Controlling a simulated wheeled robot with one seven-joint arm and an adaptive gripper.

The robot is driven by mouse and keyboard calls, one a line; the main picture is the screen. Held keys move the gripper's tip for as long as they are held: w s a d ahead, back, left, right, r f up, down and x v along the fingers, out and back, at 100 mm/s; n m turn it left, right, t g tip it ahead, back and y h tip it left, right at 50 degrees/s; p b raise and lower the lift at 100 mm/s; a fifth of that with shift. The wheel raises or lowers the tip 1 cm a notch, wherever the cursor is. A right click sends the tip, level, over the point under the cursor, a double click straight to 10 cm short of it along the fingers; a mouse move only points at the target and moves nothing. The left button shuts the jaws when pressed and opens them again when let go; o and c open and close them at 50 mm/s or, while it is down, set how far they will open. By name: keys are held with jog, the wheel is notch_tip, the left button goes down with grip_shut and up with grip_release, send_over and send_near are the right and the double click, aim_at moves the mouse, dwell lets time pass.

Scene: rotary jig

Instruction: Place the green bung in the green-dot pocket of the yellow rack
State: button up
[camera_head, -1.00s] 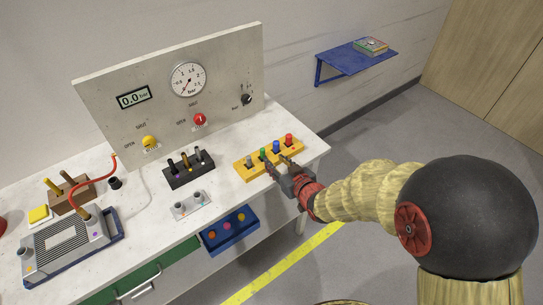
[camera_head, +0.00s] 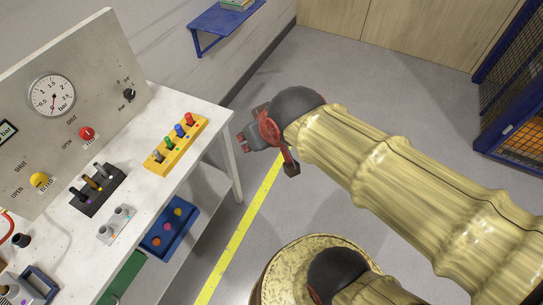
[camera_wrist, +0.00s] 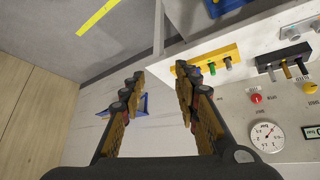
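The yellow rack (camera_head: 182,152) sits near the right end of the white bench. The green bung (camera_head: 169,142) stands upright in it, between a grey bung (camera_head: 158,155) and a blue bung (camera_head: 180,130), with a red bung (camera_head: 190,118) at the far end. The pocket dots are too small to make out. My gripper (camera_wrist: 160,75) is open and empty, off the right of the bench and clear of the rack. In the wrist view the green bung (camera_wrist: 212,68) shows just right of the right finger, which hides part of the rack.
A black holder (camera_head: 100,193) and a light block (camera_head: 117,225) stand left of the rack. A blue bin (camera_head: 168,232) with coloured pieces lies below the bench's front edge. The gauge panel (camera_head: 70,120) stands behind. The floor right of the bench is open.

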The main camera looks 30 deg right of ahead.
jog(key=s+r+g, duration=0.1)
jog(key=s, duration=0.7)
jog(key=shift+g, duration=0.3)
jog(key=shift+a+r, duration=0.1)
dwell(0.5)
